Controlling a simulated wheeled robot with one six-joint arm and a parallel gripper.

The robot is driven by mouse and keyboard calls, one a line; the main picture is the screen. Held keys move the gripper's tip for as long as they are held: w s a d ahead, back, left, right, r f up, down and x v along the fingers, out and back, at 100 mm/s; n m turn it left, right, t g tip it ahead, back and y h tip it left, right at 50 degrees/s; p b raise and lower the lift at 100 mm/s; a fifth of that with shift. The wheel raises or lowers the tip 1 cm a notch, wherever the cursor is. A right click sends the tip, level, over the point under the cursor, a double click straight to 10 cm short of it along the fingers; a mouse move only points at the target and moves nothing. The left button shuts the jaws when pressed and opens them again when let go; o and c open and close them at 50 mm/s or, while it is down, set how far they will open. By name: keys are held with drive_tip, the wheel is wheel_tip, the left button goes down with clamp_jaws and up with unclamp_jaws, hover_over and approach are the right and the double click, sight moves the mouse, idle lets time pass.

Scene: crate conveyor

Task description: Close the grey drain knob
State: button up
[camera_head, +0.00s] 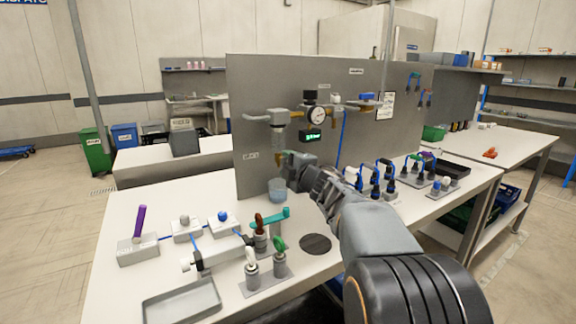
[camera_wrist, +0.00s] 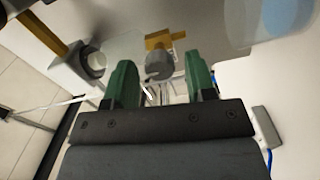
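The grey drain knob (camera_wrist: 160,67) shows in the wrist view, with a brass fitting (camera_wrist: 164,40) beside it. My gripper (camera_wrist: 160,78) has two green fingers spread apart, one on each side of the knob, with a gap to each. I cannot tell how deep the knob sits between them. In the head view my gripper (camera_head: 292,160) is at the upright grey panel, below the clear filter bowl (camera_head: 278,138) and above a bluish cup (camera_head: 277,187). The knob is hidden there.
A pressure gauge (camera_head: 317,116) and a green-lit display (camera_head: 310,136) are on the panel (camera_head: 250,90) close above my gripper. Valves with coloured handles, including a teal one (camera_head: 268,218), stand on the white table. A grey tray (camera_head: 182,302) lies at its front.

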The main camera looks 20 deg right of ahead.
drive_tip(key=shift+o, duration=0.4)
drive_tip(key=shift+s, duration=0.15)
drive_tip(key=shift+s, duration=0.3)
drive_tip(key=s+d+p, duration=0.1)
drive_tip(key=s, duration=1.2)
drive_tip(key=shift+d+p, duration=0.3)
drive_tip(key=shift+p, duration=0.1)
drive_tip(key=shift+w, duration=0.1)
wheel_tip(320, 180, up, 5)
drive_tip(key=s+a+m+g+h+p, duration=0.2)
drive_tip(key=m+g+h+p, duration=0.4)
drive_tip(key=m+p, duration=0.65)
drive_tip(key=s+a+f+m+g+y+p, duration=0.3)
drive_tip(key=s+a+m+g+y+p, duration=0.1)
drive_tip(key=s+a+g+p, duration=0.4)
drive_tip(key=s+a+m+p, duration=0.1)
drive_tip(key=s+a+p, duration=0.1)
drive_tip(key=s+a, duration=0.2)
drive_tip(key=shift+s+a, duration=0.2)
drive_tip(key=shift+s, duration=0.35)
